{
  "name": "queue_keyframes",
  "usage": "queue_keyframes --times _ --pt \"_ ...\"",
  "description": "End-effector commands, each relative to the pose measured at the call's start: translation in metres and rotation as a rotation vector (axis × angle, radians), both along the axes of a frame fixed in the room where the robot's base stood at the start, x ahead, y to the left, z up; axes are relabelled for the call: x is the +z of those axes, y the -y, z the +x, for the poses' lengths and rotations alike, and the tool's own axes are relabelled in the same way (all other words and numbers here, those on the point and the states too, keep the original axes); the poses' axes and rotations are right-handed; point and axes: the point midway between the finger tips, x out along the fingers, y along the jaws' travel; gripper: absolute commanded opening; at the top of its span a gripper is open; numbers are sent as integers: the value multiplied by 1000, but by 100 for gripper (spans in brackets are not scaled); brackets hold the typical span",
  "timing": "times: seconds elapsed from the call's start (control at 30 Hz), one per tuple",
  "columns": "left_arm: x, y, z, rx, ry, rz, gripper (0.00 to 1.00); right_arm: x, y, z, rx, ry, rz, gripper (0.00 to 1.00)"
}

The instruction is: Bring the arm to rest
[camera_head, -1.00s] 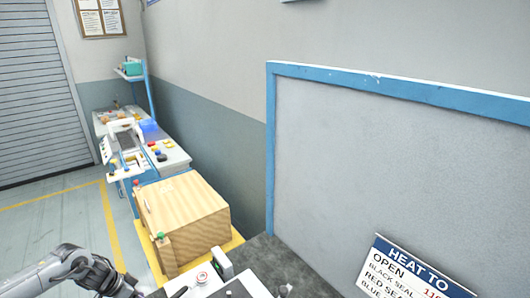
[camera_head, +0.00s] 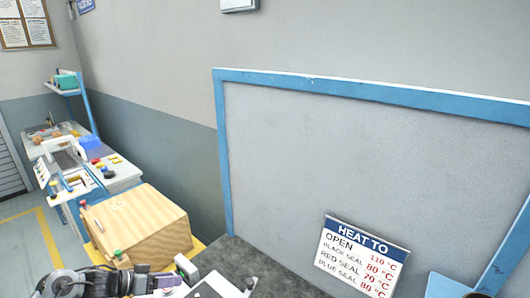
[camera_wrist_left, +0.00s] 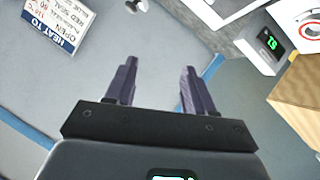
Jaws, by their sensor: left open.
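My left arm enters at the bottom left of the head view. Its gripper (camera_head: 152,283) shows there only in part, with dark purple fingers, in front of a tan wooden box and near the bench's front equipment. In the left wrist view the two purple fingers of the left gripper (camera_wrist_left: 158,80) stand apart with nothing between them. The grey panel and floor-like surface show beyond them. My right gripper is in neither view.
A "HEAT TO" sign (camera_head: 360,258) leans against the blue-framed grey panel (camera_head: 360,150). The tan box (camera_head: 145,225) stands at left. A small device with a green display (camera_wrist_left: 265,42) is near the gripper. A white workstation (camera_head: 120,172) stands farther left.

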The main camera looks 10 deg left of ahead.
Motion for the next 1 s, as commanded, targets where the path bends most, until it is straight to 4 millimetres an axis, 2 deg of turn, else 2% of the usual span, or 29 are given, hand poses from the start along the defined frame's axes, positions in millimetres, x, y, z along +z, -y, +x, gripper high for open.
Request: queue_keyframes --times 0.03,0.2,0.27,0.3,0.57,0.67,0.7,0.77,0.8,0.9,1.0 --pt "17 18 14 -4 41 -55 53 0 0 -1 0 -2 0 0" --pt "69 60 45 -11 152 -203 53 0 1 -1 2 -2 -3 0" --pt "88 73 54 -14 188 -253 53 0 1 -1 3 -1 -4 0" --pt "92 71 60 4 208 -244 53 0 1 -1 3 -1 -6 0" --pt "70 -14 100 273 295 215 53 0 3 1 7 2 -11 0" --pt "65 -57 107 387 280 417 53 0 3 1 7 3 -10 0" --pt "63 -77 107 438 259 506 53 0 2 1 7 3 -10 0" --pt "60 -108 102 511 208 645 53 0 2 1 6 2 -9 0" --pt "57 -129 96 558 159 736 53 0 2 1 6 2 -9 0" --pt "51 -173 73 644 5 925 53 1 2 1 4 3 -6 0" --pt "46 -202 45 689 -164 1049 53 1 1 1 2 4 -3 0"
